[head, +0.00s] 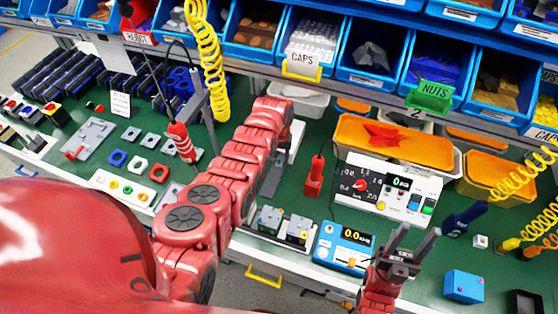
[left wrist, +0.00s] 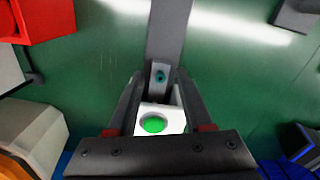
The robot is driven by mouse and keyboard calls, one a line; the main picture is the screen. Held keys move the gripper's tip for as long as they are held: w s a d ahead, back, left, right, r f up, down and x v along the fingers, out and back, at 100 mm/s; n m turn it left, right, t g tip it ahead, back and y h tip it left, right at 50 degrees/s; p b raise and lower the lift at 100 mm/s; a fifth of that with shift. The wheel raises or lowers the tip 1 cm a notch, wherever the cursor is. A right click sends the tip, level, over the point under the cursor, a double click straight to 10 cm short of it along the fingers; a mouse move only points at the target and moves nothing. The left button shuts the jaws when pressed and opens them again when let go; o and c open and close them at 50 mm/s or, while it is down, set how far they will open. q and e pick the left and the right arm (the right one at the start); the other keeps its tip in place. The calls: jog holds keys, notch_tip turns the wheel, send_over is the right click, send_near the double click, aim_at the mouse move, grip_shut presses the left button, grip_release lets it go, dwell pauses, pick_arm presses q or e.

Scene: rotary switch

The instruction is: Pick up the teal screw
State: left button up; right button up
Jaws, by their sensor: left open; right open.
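A small teal spot that looks like the teal screw (left wrist: 159,77) sits at the near end of a grey bar (left wrist: 166,35) in the left wrist view. It is too small to make out its shape. My left gripper (left wrist: 160,88) is open, with a finger on either side of that bar end, and nothing is clamped. A white block with a green disc (left wrist: 153,125) shows between the fingers, nearer the palm. In the head view my left arm hides the left fingertips and the screw. My right gripper (head: 411,243) is open and empty at the bench front.
A red-handled tool (head: 315,178) stands right of the left arm. A white meter box (head: 385,188) and a blue meter (head: 342,247) stand further right. Blue bins (head: 370,48) line the back. Yellow coiled cables (head: 208,60) hang down. Some green bench (head: 330,205) is clear.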

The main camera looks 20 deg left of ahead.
pick_arm(q)
grip_shut()
jog(key=shift+r, duration=0.1)
dwell(0.7)
jog(key=shift+r+b, duration=0.4)
jog(key=shift+r, duration=0.3)
jog(key=shift+r+b, duration=0.35)
jog(key=shift+b, duration=0.05)
jog(key=s, duration=0.1)
jog(key=s+r, duration=0.1)
jog(key=s, duration=0.1)
jog(key=shift+s+r, duration=0.1)
jog(key=shift+r, duration=0.15)
jog(key=s+p, duration=0.1)
jog(key=s, duration=0.1)
jog(key=s+r+p, duration=0.1)
jog(key=p, duration=0.1)
jog(key=s+p, duration=0.2)
jog(key=shift+s+a+r, duration=0.15)
jog(key=shift+s+r, duration=0.1)
jog(key=shift+s, duration=0.1)
jog(key=s+p, duration=0.4)
jog(key=s, duration=0.3)
jog(key=shift+a+f, duration=0.15)
jog(key=shift+f, duration=0.05)
